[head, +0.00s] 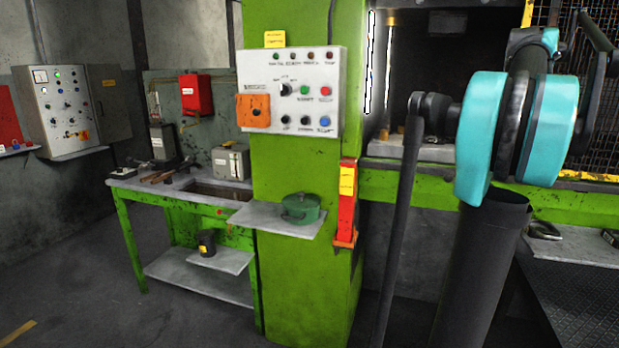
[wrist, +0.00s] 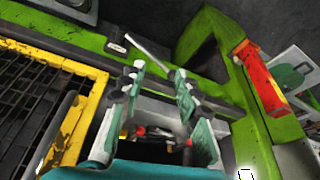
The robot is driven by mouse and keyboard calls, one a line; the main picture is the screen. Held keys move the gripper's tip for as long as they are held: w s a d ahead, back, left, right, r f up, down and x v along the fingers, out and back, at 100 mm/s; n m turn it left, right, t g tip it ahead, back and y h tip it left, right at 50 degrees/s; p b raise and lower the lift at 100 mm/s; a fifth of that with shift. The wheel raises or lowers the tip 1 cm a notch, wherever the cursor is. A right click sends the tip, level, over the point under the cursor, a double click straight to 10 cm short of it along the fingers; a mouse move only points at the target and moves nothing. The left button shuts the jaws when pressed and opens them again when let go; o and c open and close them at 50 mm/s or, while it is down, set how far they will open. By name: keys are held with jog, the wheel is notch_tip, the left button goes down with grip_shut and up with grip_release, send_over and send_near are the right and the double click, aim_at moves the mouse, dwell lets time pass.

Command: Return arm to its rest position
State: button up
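My arm shows at the right of the head view, with teal joint covers and dark links, raised in front of the green press frame (head: 585,205). My gripper is not visible in the head view. In the wrist view my gripper (wrist: 158,77) shows two green-and-grey fingers standing apart. I see nothing held between them. They hang over the green frame and floor, and the distance to the frame is hard to tell.
A white control panel (head: 315,92) is on the green column (head: 305,180). A green round pot (head: 301,208) sits on a grey shelf (head: 262,222). A red-orange holder (head: 346,205) is beside it. A workbench (head: 125,184) stands left. Yellow-framed mesh (wrist: 85,125) is near my gripper. Floor at left is clear.

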jog(key=s+a+f, duration=0.2)
jog(key=a+f, duration=1.8)
jog(key=f, duration=0.1)
jog(key=s+a+f, duration=0.7)
jog(key=s+f, duration=0.2)
jog(key=f, duration=0.1)
jog(key=s+a+f+n, duration=0.1)
jog(key=s+a+f, duration=0.6)
jog(key=s+f, duration=0.3)
jog(key=shift+a+f, duration=0.25)
jog(key=shift+f, duration=0.5)
jog(key=shift+s, duration=0.1)
